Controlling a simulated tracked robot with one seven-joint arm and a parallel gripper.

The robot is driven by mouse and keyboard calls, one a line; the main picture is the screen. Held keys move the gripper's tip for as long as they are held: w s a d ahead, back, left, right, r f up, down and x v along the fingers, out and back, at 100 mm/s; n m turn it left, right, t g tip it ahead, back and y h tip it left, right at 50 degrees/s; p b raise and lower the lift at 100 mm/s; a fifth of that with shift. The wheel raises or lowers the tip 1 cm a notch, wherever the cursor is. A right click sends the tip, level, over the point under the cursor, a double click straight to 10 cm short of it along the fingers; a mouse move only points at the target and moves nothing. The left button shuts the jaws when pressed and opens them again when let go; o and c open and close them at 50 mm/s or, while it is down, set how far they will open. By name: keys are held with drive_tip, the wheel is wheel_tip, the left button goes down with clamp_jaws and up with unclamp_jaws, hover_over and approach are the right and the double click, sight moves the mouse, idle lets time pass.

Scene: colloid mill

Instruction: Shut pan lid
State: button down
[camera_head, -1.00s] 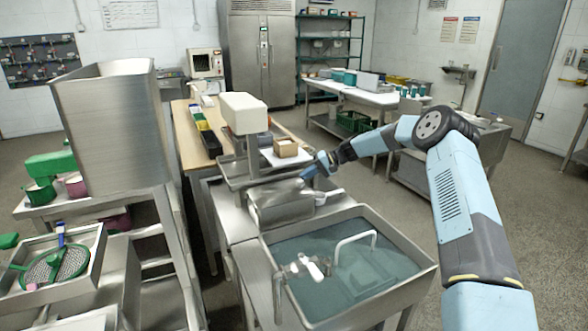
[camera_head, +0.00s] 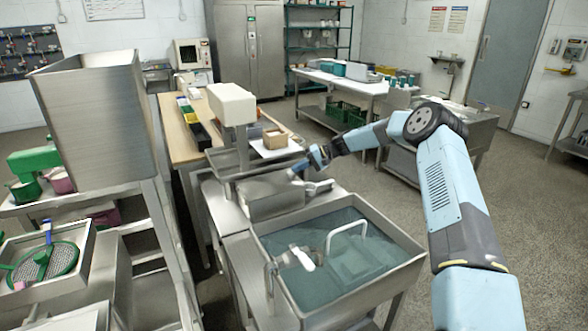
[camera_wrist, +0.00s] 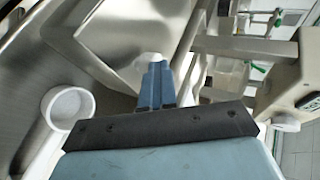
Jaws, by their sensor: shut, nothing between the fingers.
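A stainless steel pan lid (camera_head: 268,196) lies on the steel bench behind the sink in the head view, its large flat face showing. In the wrist view, a pale steel sheet, apparently the lid (camera_wrist: 115,40), fills the upper middle. A small white knob (camera_wrist: 152,58) shows right at my fingertips. I cannot tell whether they touch it. My gripper (camera_head: 295,171) is shut with nothing between its fingers, at the lid's upper right edge; its blue fingers also show in the wrist view (camera_wrist: 156,75). The pan's inside is hidden.
A water-filled sink (camera_head: 400,275) with a tap is in front of the lid. A white-headed machine (camera_head: 232,104) stands just behind, with a cardboard box (camera_head: 275,139) beside it. A white cup-like part (camera_wrist: 67,106) is left of my gripper. Open floor lies to the right.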

drive_tip(key=v, duration=1)
drive_tip(key=s+d+r+t+h, duration=0.1)
drive_tip(key=s+r+h, duration=0.4)
drive_tip(key=s+r, duration=0.8)
drive_tip(key=s+d+r+t+h, duration=0.15)
drive_tip(key=s+r+h, duration=0.25)
drive_tip(key=s+r, duration=0.8)
drive_tip(key=s+d+t+h, duration=0.1)
drive_tip(key=s+d, duration=0.4)
drive_tip(key=s, duration=1.2)
drive_tip(key=s+d+m+t+h, duration=0.1)
drive_tip(key=s+d, duration=0.5)
drive_tip(key=s, duration=1.1)
drive_tip(key=shift+s+d+t+h, duration=0.25)
drive_tip(key=shift+t+h, duration=0.35)
drive_tip(key=shift+t, duration=0.25)
